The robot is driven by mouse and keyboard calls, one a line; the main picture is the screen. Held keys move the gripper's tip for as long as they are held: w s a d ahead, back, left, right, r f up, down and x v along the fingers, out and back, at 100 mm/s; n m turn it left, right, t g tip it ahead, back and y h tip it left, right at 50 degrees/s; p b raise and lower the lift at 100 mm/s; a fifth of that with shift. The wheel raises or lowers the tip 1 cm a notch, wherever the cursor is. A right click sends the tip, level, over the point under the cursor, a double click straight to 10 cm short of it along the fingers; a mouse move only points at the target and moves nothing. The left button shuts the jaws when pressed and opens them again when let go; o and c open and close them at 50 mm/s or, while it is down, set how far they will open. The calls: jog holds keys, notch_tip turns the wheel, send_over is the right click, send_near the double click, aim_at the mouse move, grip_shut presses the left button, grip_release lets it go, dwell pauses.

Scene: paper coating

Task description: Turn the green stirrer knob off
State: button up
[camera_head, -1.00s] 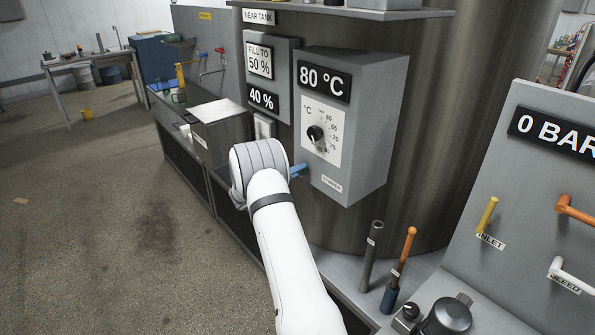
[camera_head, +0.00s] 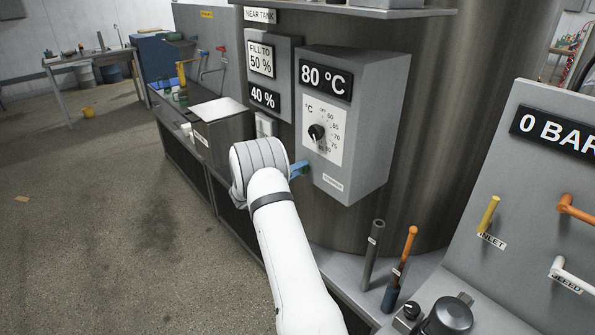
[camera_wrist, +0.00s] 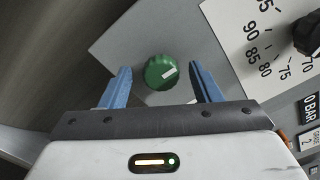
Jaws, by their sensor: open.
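My gripper (camera_wrist: 160,78) is open, with one blue finger on each side of the knob in that view. I cannot tell whether a finger touches it. In the head view my white arm reaches to the grey control box (camera_head: 372,130), and a blue fingertip (camera_head: 299,168) shows beside its lower left side. The green knob is hidden there behind my arm and the box.
A black temperature knob (camera_head: 317,132) sits on the box's dial plate under the 80 °C display (camera_head: 325,79). It also shows in the wrist view (camera_wrist: 308,33). At right stands a panel with a yellow inlet handle (camera_head: 488,214). Upright tools (camera_head: 372,255) stand below the box.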

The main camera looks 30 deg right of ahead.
jog(key=s+a+b, duration=0.1)
jog(key=a+b, duration=0.1)
jog(key=a, duration=0.5)
jog(key=shift+a, duration=0.3)
